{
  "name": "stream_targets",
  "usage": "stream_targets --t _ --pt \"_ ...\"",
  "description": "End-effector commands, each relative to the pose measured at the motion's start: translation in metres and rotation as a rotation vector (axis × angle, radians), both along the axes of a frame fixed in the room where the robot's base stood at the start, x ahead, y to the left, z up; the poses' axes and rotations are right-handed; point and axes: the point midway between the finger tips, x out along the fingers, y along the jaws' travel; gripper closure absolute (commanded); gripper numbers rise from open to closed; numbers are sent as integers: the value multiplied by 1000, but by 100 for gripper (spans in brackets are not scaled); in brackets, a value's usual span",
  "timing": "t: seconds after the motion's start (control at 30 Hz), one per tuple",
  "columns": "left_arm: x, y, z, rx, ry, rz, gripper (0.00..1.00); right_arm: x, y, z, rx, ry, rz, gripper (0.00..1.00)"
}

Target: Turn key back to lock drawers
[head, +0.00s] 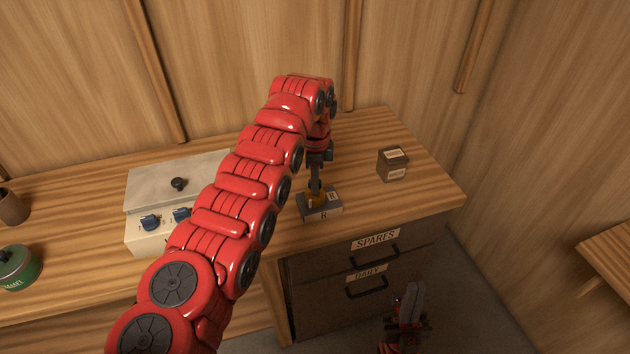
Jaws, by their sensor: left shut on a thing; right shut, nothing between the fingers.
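A grey lock block (326,211) sits on the wooden counter near its front edge, with white letter labels; the front one reads R. A brass-coloured key (317,200) stands on top of the block. My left gripper (316,190) points down from above and is shut on the key, hiding most of it. Below the counter are two dark drawers, labelled SPARES (405,238) and DAILY (335,301); both look closed. My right gripper (411,303) is shut and empty, low in front of the drawers and apart from them.
A small dark labelled box (392,165) stands on the counter right of the block. A pale box with blue knobs (150,240) and a green tin (18,267) are at left. My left arm crosses over the counter. Another wooden surface (610,252) is at far right.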

Motion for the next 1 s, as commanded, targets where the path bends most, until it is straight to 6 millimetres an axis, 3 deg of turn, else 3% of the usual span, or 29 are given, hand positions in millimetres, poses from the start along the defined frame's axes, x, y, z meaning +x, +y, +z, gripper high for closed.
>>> stream_targets --t 0.47,0.8,1.0 --pt "0 0 0 0 0 50 100 0 0 -2 0 0 0 100" --pt "0 0 -1 -1 0 409 100 0 0 -15 0 0 0 100" --pt "0 0 0 0 1 465 100 0 0 -15 0 0 0 100"
